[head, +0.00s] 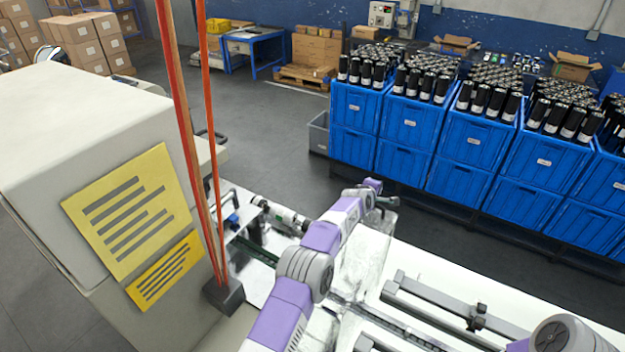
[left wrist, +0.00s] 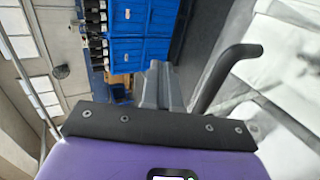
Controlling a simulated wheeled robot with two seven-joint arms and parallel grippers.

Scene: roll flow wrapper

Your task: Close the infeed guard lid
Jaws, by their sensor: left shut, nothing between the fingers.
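The infeed guard lid (head: 367,255) is a clear, streaky panel over the white machine bed, just beyond my left forearm. It looks raised, but its exact angle is hard to tell. A dark bar handle (left wrist: 232,70) stands out from the lid, which fills the right of the left wrist view (left wrist: 290,55). My left gripper (head: 376,188) is at the lid's upper edge, near the handle. In the left wrist view its grey fingers (left wrist: 160,85) are shut and empty, left of the handle with a visible gap. My right gripper is out of view.
A cream machine cabinet (head: 75,150) with yellow labels and red upright bars (head: 183,130) stand at left. Rails (head: 450,305) run along the bed at right. Blue crates (head: 405,120) holding dark bottles line the back. Grey floor (head: 270,140) lies between.

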